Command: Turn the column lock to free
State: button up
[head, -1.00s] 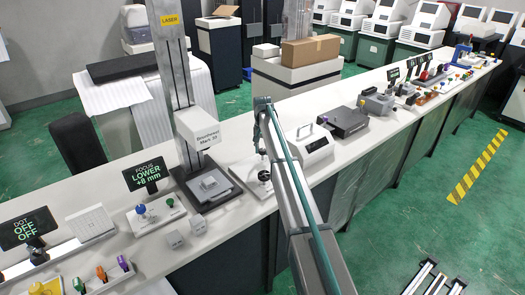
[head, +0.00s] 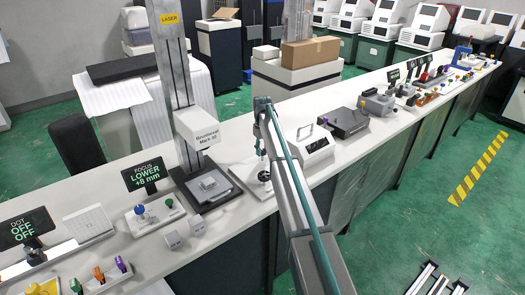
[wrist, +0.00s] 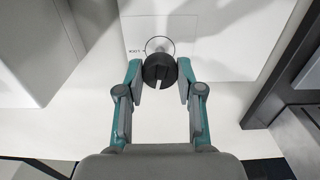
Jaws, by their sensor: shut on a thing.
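A black round knob (wrist: 160,70) with a white pointer line sits on a white plate (wrist: 225,35), which has small lettering to the left of the knob. My gripper (wrist: 160,78) is shut on this knob, with one finger on each side, in the wrist view. The pointer line faces my palm. In the head view, my gripper is low over the white plate (head: 243,172) to the right of the laser column (head: 176,75); my arm hides part of it.
The focus display (head: 146,174) reads LOWER +8 mm. A box-shaped device (head: 302,148) stands close to the right of my arm, with a dark flat device (head: 343,121) beyond it. The column's dark base (head: 205,187) is close on the left.

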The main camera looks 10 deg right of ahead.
aim_at(262, 150)
jog(key=shift+n, duration=1.2)
jog(key=o, duration=1.1)
jog(key=shift+o, duration=0.2)
notch_tip(262, 150, up, 12)
